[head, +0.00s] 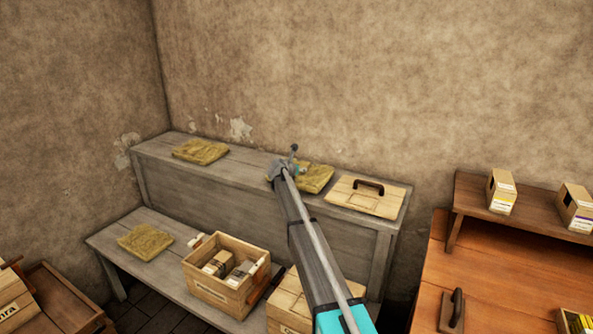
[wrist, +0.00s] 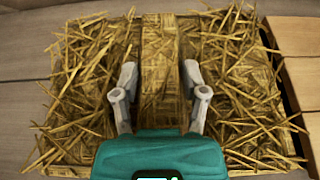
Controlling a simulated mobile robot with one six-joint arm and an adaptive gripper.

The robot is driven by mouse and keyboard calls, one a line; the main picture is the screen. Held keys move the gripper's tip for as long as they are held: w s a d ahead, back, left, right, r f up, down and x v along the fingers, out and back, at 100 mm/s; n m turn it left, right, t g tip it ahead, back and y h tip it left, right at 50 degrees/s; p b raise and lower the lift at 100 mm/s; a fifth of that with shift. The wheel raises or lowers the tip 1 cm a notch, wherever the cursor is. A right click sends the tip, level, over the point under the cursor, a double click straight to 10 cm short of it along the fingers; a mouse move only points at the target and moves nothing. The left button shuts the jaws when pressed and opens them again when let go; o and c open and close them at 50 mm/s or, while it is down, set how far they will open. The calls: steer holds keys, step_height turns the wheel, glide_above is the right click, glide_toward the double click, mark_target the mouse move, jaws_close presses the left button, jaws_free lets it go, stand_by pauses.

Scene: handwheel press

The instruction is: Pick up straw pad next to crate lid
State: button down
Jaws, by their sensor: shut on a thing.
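The straw pad (head: 318,179) lies on the upper grey shelf, left of the crate lid (head: 365,196), a pale wooden board with a dark handle. My gripper (head: 296,170) is over this pad, and my arm hides its left part. In the wrist view the pad (wrist: 235,80) fills most of the picture, with loose straws and a raised band along its middle. My gripper (wrist: 159,80) has one finger on each side of that band and is shut on it. The lid's edge (wrist: 298,75) shows at the right.
A second straw pad (head: 200,151) lies farther left on the upper shelf. A third (head: 146,241) is on the lower shelf, beside an open wooden crate (head: 218,292) with packages. A brown table (head: 505,275) stands at the right. The back wall is close behind the shelf.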

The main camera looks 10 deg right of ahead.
steer(key=shift+r+p, duration=0.4)
steer(key=shift+r, duration=0.3)
steer(key=s+d+r+p, duration=0.2)
steer(key=s+r+p, duration=0.8)
steer(key=s, duration=0.4)
steer(key=shift+d, duration=0.15)
